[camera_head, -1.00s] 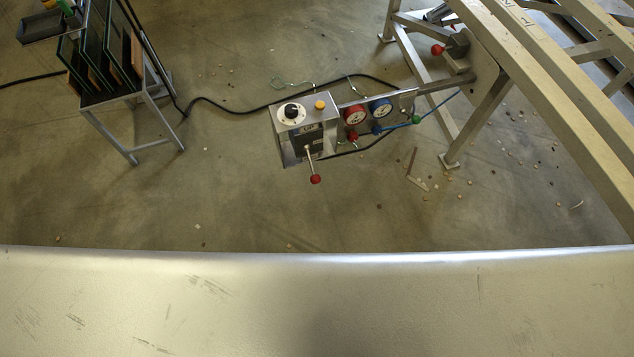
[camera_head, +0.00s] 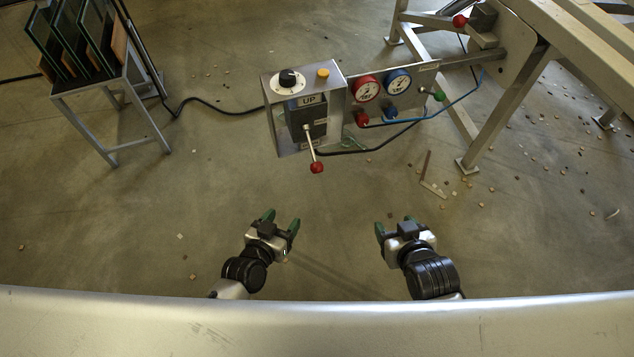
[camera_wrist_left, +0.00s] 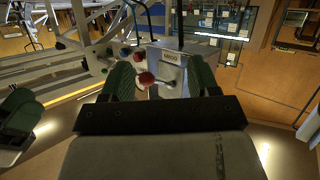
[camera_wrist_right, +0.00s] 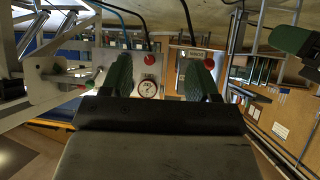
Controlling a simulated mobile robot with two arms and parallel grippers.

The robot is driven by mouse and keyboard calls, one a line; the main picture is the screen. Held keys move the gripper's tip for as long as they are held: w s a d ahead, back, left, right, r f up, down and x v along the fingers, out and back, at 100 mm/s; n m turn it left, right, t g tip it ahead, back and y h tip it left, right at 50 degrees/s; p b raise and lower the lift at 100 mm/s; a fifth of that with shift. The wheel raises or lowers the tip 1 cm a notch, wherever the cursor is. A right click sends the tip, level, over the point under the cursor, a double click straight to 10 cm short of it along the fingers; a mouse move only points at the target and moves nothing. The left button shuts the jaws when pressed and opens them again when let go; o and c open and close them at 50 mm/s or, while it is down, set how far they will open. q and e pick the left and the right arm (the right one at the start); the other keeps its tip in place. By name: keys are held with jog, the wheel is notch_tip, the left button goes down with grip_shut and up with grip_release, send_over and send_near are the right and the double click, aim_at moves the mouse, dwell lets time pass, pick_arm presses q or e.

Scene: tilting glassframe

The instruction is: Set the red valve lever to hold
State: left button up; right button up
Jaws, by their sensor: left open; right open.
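A lever with a red ball knob (camera_head: 317,168) sticks out of the front of a grey metal control box (camera_head: 333,92). The box has an "UP" label near its top; the lower labels are too small to read. The lever points down and out; its knob also shows between the fingers in the left wrist view (camera_wrist_left: 146,79). My left gripper (camera_head: 282,220) is open and empty, below and left of the knob in the head view. My right gripper (camera_head: 395,224) is open and empty, below and right of it. Both are apart from the lever.
A red gauge (camera_head: 366,88) and blue gauge (camera_head: 398,81), with a red valve (camera_head: 362,119) and blue valve (camera_head: 390,113), sit right of the box. Another red-knobbed lever (camera_head: 460,21) is on the frame. A glass rack (camera_head: 100,90) stands left.

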aim_at(314, 171)
pick_arm(q)
jog(key=w+d+r+t+h+b, duration=0.2)
jog(key=d+r+t+b, duration=0.15)
jog(key=r, duration=0.35)
jog(key=shift+g, duration=0.25)
jog(key=b+x, duration=0.3)
jog(key=x, duration=0.6)
jog(key=shift+w+f, duration=0.15)
jog(key=shift+w+d, duration=0.4)
jog(key=shift+w, duration=0.25)
pick_arm(e)
notch_tip(314, 171, up, 17)
jog(key=a+t+y, duration=0.1)
jog(key=t+y, duration=0.1)
jog(key=t, duration=0.7)
jog(key=shift+a+t+y, duration=0.3)
jog(key=shift+y, duration=0.1)
jog(key=shift+w, duration=0.1)
pick_arm(q)
grip_shut()
